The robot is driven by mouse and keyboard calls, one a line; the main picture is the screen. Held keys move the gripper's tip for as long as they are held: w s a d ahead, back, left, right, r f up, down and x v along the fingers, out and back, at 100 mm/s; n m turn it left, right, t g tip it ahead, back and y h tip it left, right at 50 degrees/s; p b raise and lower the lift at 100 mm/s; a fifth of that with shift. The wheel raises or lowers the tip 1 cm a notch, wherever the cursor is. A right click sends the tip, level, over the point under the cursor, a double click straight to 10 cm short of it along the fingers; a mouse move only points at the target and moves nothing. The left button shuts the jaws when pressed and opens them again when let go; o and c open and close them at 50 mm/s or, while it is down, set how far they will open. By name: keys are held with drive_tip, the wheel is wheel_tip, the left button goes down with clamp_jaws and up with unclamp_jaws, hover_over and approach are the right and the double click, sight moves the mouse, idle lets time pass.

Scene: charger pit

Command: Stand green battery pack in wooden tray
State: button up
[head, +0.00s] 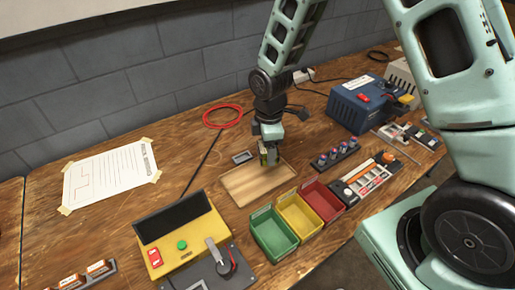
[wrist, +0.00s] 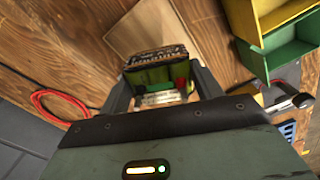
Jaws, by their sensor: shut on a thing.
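The green battery pack (head: 263,156) is between the fingers of my gripper (head: 268,151), at the far side of the wooden tray (head: 245,192). In the wrist view the pack (wrist: 152,77) shows a green body and a dark, patterned end, with the gripper (wrist: 160,80) shut on it from both sides. The pale tray floor (wrist: 150,25) lies just beyond it there. The tray is shallow and looks empty in front of the pack. I cannot tell whether the pack touches the tray floor.
Green (head: 272,234), yellow (head: 299,217) and red (head: 322,201) bins stand along the tray's near right side. A yellow device (head: 183,242) is near left. A small grey tray (head: 243,157) and a red cable coil (head: 222,115) lie behind. A black knobbed strip (head: 335,153) is at right.

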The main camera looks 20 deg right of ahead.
drive_tip(key=a+f+n+b, duration=0.2)
drive_tip(key=f+n+b, duration=0.2)
drive_tip(key=f+b, duration=0.1)
drive_tip(key=shift+w+a+f+n, duration=0.1)
drive_tip(key=shift+a+f+n, duration=0.1)
drive_tip(key=shift+a+n, duration=0.15)
drive_tip(key=shift+f, duration=0.4)
drive_tip(key=shift+f, duration=0.8)
idle(2.1)
drive_tip(key=o, duration=1.5)
drive_tip(key=shift+c, duration=0.2)
drive_tip(key=shift+r, duration=0.1)
